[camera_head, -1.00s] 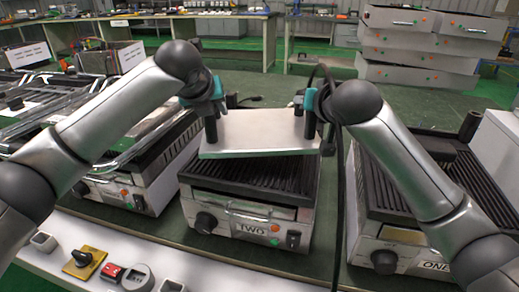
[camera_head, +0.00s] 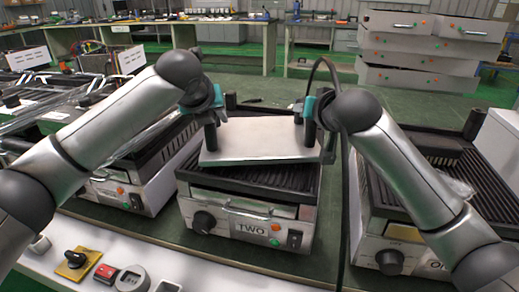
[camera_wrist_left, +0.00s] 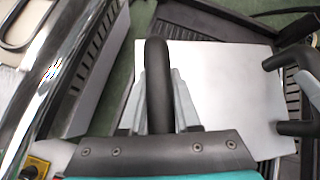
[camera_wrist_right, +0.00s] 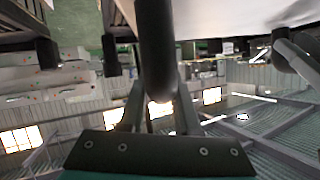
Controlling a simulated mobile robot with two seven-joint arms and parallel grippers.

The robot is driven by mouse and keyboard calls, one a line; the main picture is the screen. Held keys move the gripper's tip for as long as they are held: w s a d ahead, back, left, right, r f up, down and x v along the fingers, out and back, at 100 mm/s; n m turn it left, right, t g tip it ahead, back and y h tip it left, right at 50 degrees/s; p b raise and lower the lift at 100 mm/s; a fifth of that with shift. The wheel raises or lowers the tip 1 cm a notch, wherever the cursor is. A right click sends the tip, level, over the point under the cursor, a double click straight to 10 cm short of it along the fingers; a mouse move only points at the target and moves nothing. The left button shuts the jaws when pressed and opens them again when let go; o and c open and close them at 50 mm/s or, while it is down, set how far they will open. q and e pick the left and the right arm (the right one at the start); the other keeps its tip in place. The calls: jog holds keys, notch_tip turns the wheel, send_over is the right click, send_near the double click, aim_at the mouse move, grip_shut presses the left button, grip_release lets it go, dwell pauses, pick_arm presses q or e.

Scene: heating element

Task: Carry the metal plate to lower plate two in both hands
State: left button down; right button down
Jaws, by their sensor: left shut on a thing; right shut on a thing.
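The metal plate (camera_head: 255,142) is a flat silver slab with dark upright handles at its left and right ends. In the head view it is over the back part of the ribbed lower plate of unit TWO (camera_head: 238,225), covering much of it. Whether it touches the ribs, I cannot tell. My left gripper (camera_head: 213,118) is shut on the left handle (camera_wrist_left: 157,85), with the plate (camera_wrist_left: 220,85) spreading to the right in the left wrist view. My right gripper (camera_head: 304,116) is shut on the right handle (camera_wrist_right: 155,45).
Another unit (camera_head: 120,190) stands at the left. A white panel (camera_head: 110,250) with knobs and buttons runs along the front left. Stacked grey units (camera_head: 425,45) stand at the back right.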

pick_arm(q)
jog(key=shift+w+f+b, duration=0.1)
jog(key=shift+f+b, duration=0.4)
jog(key=shift+b, duration=0.15)
pick_arm(e)
jog(key=shift+f, duration=0.4)
pick_arm(q)
jog(key=c, duration=1.1)
grip_release()
jog(key=shift+f, duration=0.3)
pick_arm(e)
jog(key=c, duration=1.1)
grip_release()
jog(key=shift+f, duration=0.35)
pick_arm(q)
jog(key=shift+o, duration=0.9)
jog(key=shift+r, duration=0.1)
pick_arm(e)
jog(key=shift+o, duration=0.9)
jog(key=shift+r, duration=0.1)
pick_arm(q)
jog(key=o, duration=0.3)
pick_arm(e)
jog(key=o, duration=0.3)
pick_arm(q)
jog(key=shift+s, duration=0.2)
